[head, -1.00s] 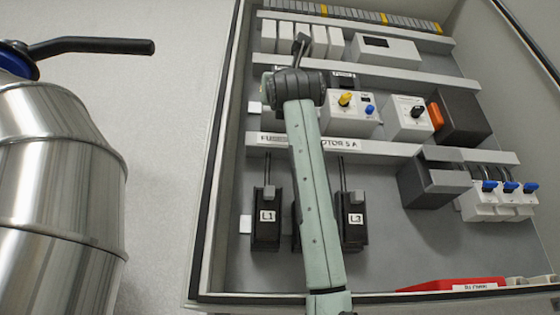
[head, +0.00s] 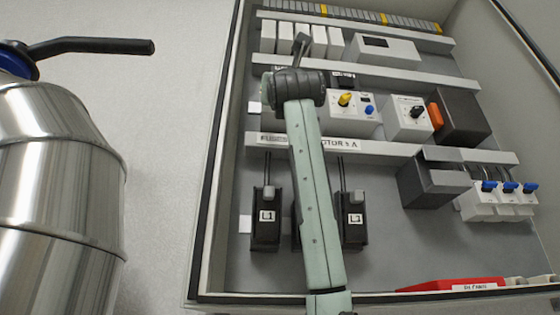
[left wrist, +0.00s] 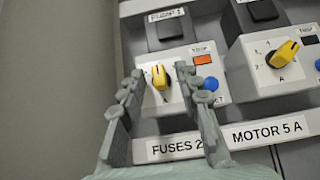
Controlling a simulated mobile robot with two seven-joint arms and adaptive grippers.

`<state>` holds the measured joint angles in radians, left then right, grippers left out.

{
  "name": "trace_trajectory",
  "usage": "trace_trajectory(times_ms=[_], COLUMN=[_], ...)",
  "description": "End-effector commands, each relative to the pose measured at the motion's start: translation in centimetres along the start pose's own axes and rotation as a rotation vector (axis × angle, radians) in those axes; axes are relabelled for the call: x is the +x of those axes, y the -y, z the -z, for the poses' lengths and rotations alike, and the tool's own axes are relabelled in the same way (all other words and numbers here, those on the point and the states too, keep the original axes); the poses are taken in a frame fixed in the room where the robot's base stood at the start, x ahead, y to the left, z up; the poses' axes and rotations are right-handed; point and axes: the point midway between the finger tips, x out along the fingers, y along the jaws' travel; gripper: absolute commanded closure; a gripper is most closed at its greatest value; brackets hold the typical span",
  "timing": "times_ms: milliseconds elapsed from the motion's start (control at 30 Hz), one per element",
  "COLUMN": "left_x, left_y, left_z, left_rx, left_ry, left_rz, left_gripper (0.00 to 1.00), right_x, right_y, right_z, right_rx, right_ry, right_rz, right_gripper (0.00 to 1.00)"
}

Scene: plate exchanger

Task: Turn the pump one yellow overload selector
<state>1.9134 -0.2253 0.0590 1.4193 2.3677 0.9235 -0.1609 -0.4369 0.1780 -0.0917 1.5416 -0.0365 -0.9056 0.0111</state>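In the left wrist view, the pump one overload unit is a pale box (left wrist: 202,88) under a black block labelled PUMP 1 (left wrist: 168,28). Its yellow selector (left wrist: 160,77) shows between the fingertips of my left gripper (left wrist: 160,72). The gripper is open, one finger on each side of the selector; I cannot tell whether either finger touches it. In the head view my left arm covers this unit and the fingers are hidden. My right gripper is not in view.
A second overload unit with a yellow selector (left wrist: 283,54) stands to the right; its selector also shows in the head view (head: 345,99). A blue button (left wrist: 211,84) and an orange window (left wrist: 205,60) lie close to the right finger. Fuse holders (head: 353,219) sit below.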

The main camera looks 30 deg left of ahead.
Motion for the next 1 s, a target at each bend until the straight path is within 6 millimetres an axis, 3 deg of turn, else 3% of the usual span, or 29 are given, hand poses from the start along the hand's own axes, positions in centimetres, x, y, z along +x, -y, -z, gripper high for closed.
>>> trace_trajectory(times_ms=[367, 467, 800, 1000], left_x=[-0.4, -1.6, -8.7, -11.3], left_y=[0.0, 0.0, 0.1, 0.1], left_z=[0.0, -0.1, 0.0, 0.1], left_rx=[-0.001, -0.003, -0.003, -0.002], left_ry=[0.000, 0.003, 0.001, -0.001], left_rz=[0.000, 0.000, 0.002, 0.001], left_gripper=[0.62, 0.62, 0.62, 0.62], right_x=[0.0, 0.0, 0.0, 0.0], right_y=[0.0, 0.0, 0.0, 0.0], right_z=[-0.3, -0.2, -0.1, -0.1], right_rx=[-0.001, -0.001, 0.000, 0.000], right_ry=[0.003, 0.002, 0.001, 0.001], right_rz=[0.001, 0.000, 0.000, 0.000], right_gripper=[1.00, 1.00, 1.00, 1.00])
